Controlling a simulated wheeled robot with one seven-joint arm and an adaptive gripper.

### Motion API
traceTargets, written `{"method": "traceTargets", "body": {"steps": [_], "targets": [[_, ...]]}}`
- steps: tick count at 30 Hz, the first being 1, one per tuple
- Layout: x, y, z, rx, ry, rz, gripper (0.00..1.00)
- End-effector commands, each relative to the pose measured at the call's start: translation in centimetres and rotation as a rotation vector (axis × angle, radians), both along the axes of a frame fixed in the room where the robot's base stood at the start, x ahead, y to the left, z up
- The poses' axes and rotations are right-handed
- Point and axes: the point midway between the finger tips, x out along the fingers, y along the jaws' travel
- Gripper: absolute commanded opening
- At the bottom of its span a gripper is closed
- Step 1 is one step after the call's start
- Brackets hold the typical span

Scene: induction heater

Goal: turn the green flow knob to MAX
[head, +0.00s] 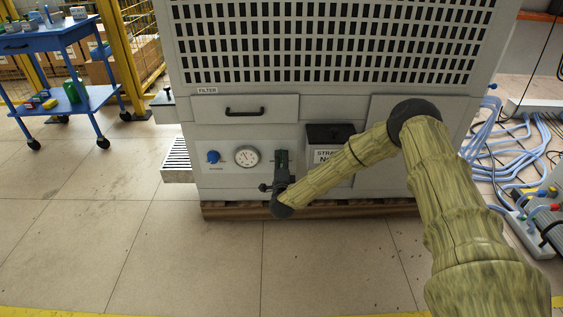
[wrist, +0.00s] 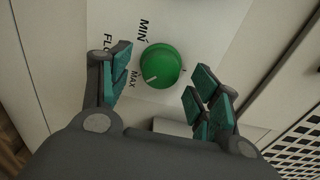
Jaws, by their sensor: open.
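The green flow knob (wrist: 163,62) sits on a pale panel in the wrist view. A white mark on its face is at the lower left, on the side toward the printed MAX (wrist: 133,79). The printed MIN (wrist: 144,30) is above it to the left. My gripper (wrist: 162,78) is open, with teal-padded fingers on the left and right of the knob. A gap shows on both sides, and I see no clear contact. In the head view my gripper (head: 281,163) is at the front panel and hides the knob.
In the head view a blue knob (head: 213,156) and a round gauge (head: 246,156) are left of my gripper. A dark-topped strainer box (head: 331,143) is close on its right. A drawer handle (head: 244,111) is above. The floor in front is clear.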

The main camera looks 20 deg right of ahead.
Motion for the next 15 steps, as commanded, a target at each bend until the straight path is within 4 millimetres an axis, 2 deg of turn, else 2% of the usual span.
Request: {"method": "traceTargets", "body": {"steps": [9,15], "targets": [[-5.6,1.6,-0.1,0.001,0.004,0.002,0.62],[-8.4,2.4,-0.1,0.001,0.003,0.002,0.62]]}}
